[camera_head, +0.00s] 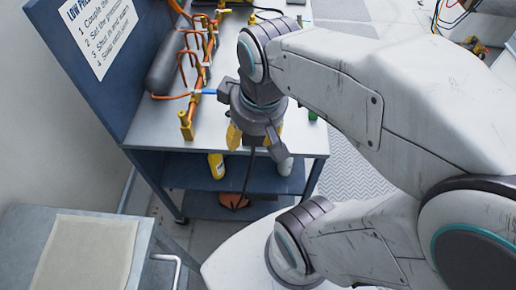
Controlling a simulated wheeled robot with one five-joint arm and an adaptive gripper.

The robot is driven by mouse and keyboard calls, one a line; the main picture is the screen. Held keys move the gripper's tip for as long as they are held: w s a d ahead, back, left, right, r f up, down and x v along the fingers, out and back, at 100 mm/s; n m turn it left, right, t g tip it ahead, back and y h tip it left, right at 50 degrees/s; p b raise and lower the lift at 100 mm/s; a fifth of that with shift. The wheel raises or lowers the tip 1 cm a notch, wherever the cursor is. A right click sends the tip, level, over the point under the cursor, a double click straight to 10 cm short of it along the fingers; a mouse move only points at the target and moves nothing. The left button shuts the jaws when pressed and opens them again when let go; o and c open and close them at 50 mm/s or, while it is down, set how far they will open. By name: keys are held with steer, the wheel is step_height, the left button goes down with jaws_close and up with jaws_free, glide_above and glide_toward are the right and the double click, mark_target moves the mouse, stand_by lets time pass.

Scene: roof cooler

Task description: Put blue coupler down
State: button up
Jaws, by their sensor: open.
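A small blue coupler (208,91) shows at the end of a thin orange hose, just left of my gripper's wrist. Its right end meets the wrist's outline, so I cannot tell what it rests on or touches. My gripper (256,143) points down over the front edge of the grey workbench top (165,125). Its jaws are open, and no coupler shows between them. Yellow parts show at the jaws, and a dark cable runs down below them.
An orange-and-yellow pipe manifold (203,50) and a dark grey cylinder (173,62) occupy the bench's left side. Below, a shelf (250,178) holds a yellow bottle (216,166) and a white item (285,166). A grey cabinet (150,240) stands at the lower left. A blue panel (75,65) bears a sign.

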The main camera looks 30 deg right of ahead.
steer(key=shift+m, duration=0.6)
steer(key=s, duration=0.1)
steer(key=s+f, duration=0.1)
steer(key=s, duration=0.1)
steer(key=shift+s+a+f, duration=0.25)
steer(key=shift+s+f, duration=0.05)
steer(key=shift+f, duration=0.1)
steer(key=shift+r, duration=0.1)
